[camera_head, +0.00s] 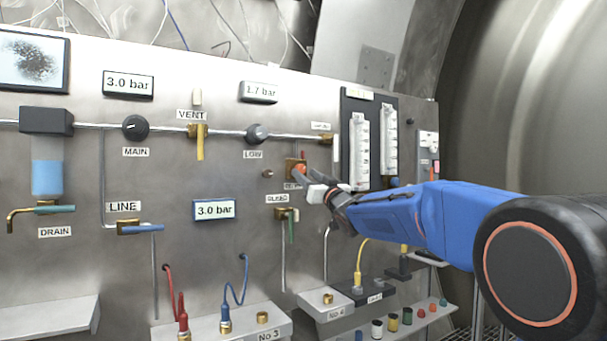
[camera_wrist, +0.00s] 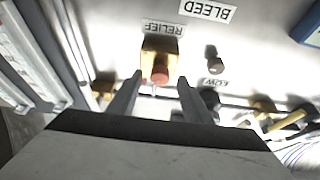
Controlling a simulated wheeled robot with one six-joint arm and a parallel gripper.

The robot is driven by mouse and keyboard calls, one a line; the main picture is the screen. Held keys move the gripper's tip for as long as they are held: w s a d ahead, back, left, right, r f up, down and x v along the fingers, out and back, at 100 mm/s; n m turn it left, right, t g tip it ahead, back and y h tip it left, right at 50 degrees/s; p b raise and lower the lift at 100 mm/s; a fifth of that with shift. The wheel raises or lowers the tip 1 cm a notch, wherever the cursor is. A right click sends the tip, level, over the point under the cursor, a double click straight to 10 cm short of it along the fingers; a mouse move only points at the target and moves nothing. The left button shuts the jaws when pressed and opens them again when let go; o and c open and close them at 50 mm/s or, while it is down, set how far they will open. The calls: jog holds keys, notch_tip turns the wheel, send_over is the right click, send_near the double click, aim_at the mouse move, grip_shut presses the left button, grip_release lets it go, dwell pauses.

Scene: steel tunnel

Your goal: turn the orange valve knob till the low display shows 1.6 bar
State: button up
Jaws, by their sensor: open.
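The orange valve knob (camera_head: 299,170) sits on a brass block above a partly covered label on the steel panel. In the wrist view the knob (camera_wrist: 160,75) shows on its brass block beside the RELIEF label. My gripper (camera_head: 314,181) is at the panel, close to the knob from the right. In the wrist view my gripper (camera_wrist: 160,79) is open, with one finger on each side of the knob. I cannot tell whether either finger touches it. The low display (camera_head: 259,91), above the LOW knob, reads 1.7 bar.
The black LOW knob (camera_head: 258,133) and a small metal stud (camera_head: 267,174) are left of the orange knob. The BLEED valve (camera_head: 287,214) is just below. Flow tubes (camera_head: 360,147) stand close on the right. Shelves with hoses and fittings lie lower down.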

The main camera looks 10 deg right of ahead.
jog(key=shift+x, duration=1.3)
jog(key=c, duration=1.1)
jog(key=shift+o, duration=0.2)
jog(key=shift+d+r+n+g+y, duration=0.1)
jog(key=shift+n+g+y, duration=0.15)
jog(key=shift+n+y, duration=0.6)
jog(key=shift+d+n+g+y, duration=0.1)
jog(key=shift+n+g+y, duration=0.15)
jog(key=shift+n, duration=1.2)
jog(key=shift+a, duration=0.1)
jog(key=o, duration=1.1)
jog(key=shift+c, duration=0.2)
jog(key=shift+s, duration=0.1)
